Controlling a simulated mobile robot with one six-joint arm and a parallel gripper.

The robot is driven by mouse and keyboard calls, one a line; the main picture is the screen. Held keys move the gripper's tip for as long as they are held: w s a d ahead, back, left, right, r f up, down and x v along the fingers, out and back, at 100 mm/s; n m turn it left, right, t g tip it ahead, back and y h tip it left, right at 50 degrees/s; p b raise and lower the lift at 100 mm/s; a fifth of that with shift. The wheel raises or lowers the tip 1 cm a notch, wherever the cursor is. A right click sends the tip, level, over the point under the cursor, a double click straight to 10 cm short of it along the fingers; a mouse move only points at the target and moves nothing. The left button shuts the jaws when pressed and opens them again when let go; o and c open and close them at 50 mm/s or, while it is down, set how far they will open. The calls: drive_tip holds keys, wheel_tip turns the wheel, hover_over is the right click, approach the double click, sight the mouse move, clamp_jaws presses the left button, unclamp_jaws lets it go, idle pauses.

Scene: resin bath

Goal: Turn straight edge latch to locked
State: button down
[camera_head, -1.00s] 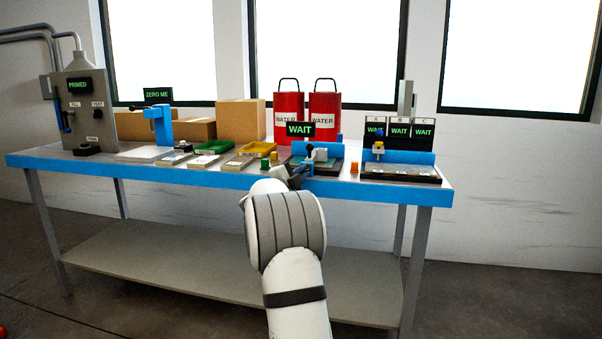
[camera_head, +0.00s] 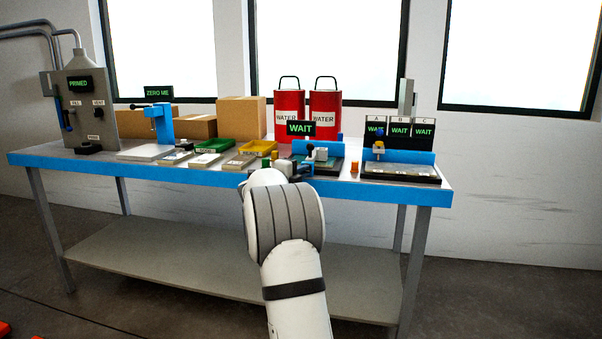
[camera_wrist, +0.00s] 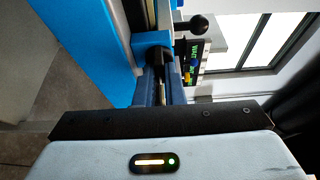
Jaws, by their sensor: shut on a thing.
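The straight edge station (camera_head: 328,165) is a blue and dark fixture near the front of the bench, under a WAIT sign. A black ball knob (camera_head: 310,147) stands upright on it and also shows in the wrist view (camera_wrist: 197,25). My gripper (camera_head: 302,168) is low at the station's front left, below the knob.
Red water cans (camera_head: 325,113) stand behind the station. A second blue fixture (camera_head: 400,165) with signs A, B and C is to the right. A yellow tray (camera_head: 257,147) and green tray (camera_head: 214,145) are left. The blue bench edge (camera_head: 150,170) runs along the front.

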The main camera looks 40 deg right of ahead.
drive_tip(key=c, duration=1.5)
unclamp_jaws()
drive_tip(key=shift+p+v, duration=0.85)
drive_tip(key=shift+v, duration=3.05)
